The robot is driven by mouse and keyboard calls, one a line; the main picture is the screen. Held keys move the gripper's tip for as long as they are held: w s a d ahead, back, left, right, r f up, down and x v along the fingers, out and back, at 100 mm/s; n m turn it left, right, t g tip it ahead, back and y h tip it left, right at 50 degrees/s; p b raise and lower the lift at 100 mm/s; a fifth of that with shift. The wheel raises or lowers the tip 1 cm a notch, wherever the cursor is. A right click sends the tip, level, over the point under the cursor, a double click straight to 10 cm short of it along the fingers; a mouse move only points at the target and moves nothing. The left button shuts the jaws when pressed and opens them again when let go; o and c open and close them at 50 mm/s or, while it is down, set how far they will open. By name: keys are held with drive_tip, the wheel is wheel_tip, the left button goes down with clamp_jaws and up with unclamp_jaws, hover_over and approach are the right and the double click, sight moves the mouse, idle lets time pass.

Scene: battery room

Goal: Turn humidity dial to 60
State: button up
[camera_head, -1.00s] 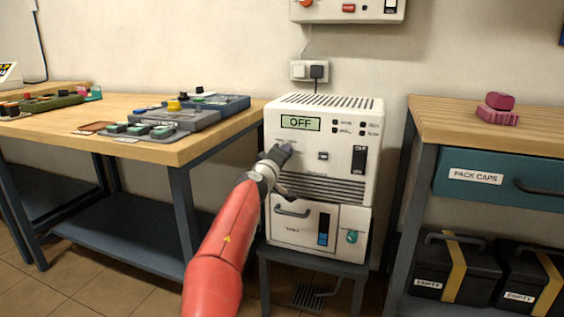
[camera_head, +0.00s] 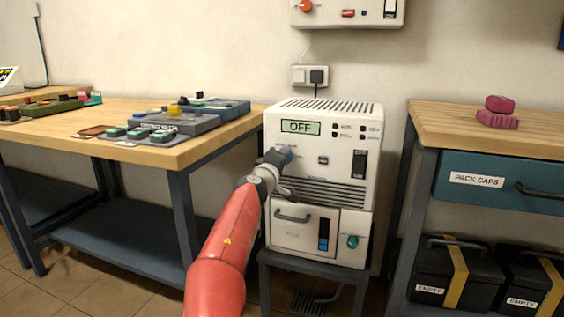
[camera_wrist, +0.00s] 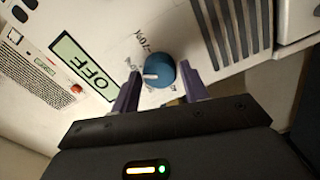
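The humidity dial (camera_wrist: 160,70) is a round blue knob with a white pointer mark, on the front of the white cabinet (camera_head: 323,160). In the wrist view it sits between the tips of my gripper (camera_wrist: 160,80), with a visible gap on each side. The fingers are open. The numbers around the dial are too blurred to read. The cabinet's display (camera_head: 300,127) reads OFF, and it also shows in the wrist view (camera_wrist: 84,67). In the head view my gripper (camera_head: 283,157) is at the panel's left side and partly covers the dial (camera_head: 289,153).
A dark rocker switch (camera_head: 360,163) and a small button (camera_head: 323,160) are right of the dial. Slots and a handled lower door (camera_head: 300,232) lie below. A wooden bench (camera_head: 150,150) with trays stands left; a drawer table (camera_head: 485,125) stands right.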

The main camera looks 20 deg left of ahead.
drive_tip(key=shift+o, duration=1.2)
drive_tip(key=shift+s, duration=0.1)
drive_tip(key=s+b, duration=0.1)
drive_tip(key=s, duration=0.6)
drive_tip(key=shift+s+a, duration=0.25)
drive_tip(key=shift+s, duration=0.05)
